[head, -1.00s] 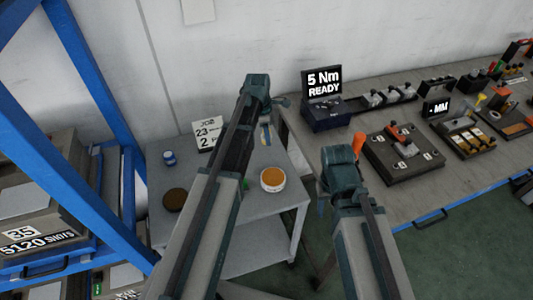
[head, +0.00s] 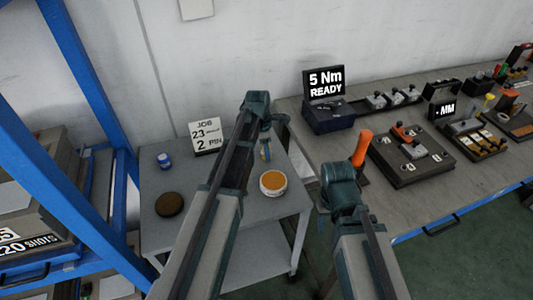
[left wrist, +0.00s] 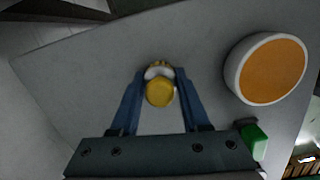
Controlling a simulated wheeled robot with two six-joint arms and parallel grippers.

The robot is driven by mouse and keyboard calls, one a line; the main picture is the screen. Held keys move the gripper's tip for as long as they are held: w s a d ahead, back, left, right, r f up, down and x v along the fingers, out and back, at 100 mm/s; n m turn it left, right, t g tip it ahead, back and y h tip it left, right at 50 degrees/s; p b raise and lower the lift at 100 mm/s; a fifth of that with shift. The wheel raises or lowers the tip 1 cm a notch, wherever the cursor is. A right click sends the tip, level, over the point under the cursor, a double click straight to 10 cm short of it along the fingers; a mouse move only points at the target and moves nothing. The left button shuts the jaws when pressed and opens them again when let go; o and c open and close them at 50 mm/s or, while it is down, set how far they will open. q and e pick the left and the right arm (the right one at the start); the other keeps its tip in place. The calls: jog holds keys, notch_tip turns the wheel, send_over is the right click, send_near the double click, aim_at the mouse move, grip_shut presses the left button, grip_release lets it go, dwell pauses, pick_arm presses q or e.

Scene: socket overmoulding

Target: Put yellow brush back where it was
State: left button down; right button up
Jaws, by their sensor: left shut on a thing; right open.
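The yellow brush (left wrist: 159,91) is between the blue fingers of my left gripper (left wrist: 160,88) in the left wrist view, seen end-on with a round yellow end and a pale part behind it. My left gripper is shut on it above the grey side table (left wrist: 85,85). In the head view my left gripper (head: 265,150) is over the table's right part, mostly hidden by its own wrist. I cannot tell whether the brush touches the table. My right gripper (head: 323,203) is open near the workbench's front edge, its fingers largely hidden.
A white tub with orange contents (head: 273,183) stands close to the left gripper. A green block (left wrist: 254,141) is beside it. An orange handle (head: 361,149) rises behind the right gripper.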

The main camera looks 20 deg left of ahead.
pick_arm(q)
jog(key=shift+f, duration=0.15)
jog(key=shift+c, duration=1.9)
grip_release()
jog(key=r+p, duration=0.4)
jog(key=a+r+p, duration=0.1)
jog(key=r+p, duration=0.7)
jog(key=shift+s+a+r, duration=0.15)
jog(key=shift+s+r, duration=0.05)
jog(key=shift+s, duration=0.1)
jog(key=s+d+m+y, duration=0.1)
jog(key=s+d+m, duration=0.6)
jog(key=s+m, duration=0.4)
jog(key=s+d+m+y, duration=0.1)
jog(key=s+d+m, duration=0.6)
jog(key=s+m, duration=0.5)
jog(key=shift+s+d+m+g, duration=0.3)
jog(key=shift+m+g, duration=0.1)
jog(key=shift+m, duration=1.5)
jog(key=shift+f, duration=0.1)
